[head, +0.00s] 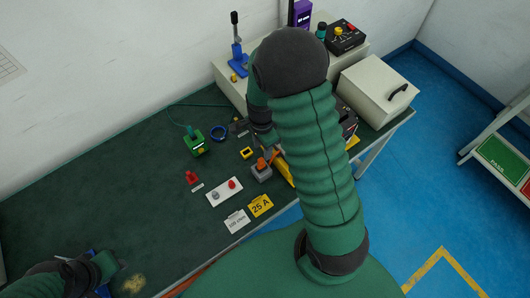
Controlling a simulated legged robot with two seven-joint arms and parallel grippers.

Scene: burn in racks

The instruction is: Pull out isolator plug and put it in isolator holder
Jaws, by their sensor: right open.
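An orange-red plug (261,162), which looks like the isolator plug, stands in a small grey block (261,173) on the dark green bench. My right gripper (273,152) is open just beside the plug, at its upper right. The forearm hides much of the gripper, and I cannot tell whether it touches the plug. A small yellow square frame (246,153) lies just left of the plug; I cannot tell whether it is the isolator holder. My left gripper (110,268) is low at the left over the bench, and its jaws are unclear.
A white plate (224,190) with a red and a grey knob lies left of the plug, near a yellow "25 A" card (260,205). A white box (375,92) is at right. The bench's left part is mostly clear.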

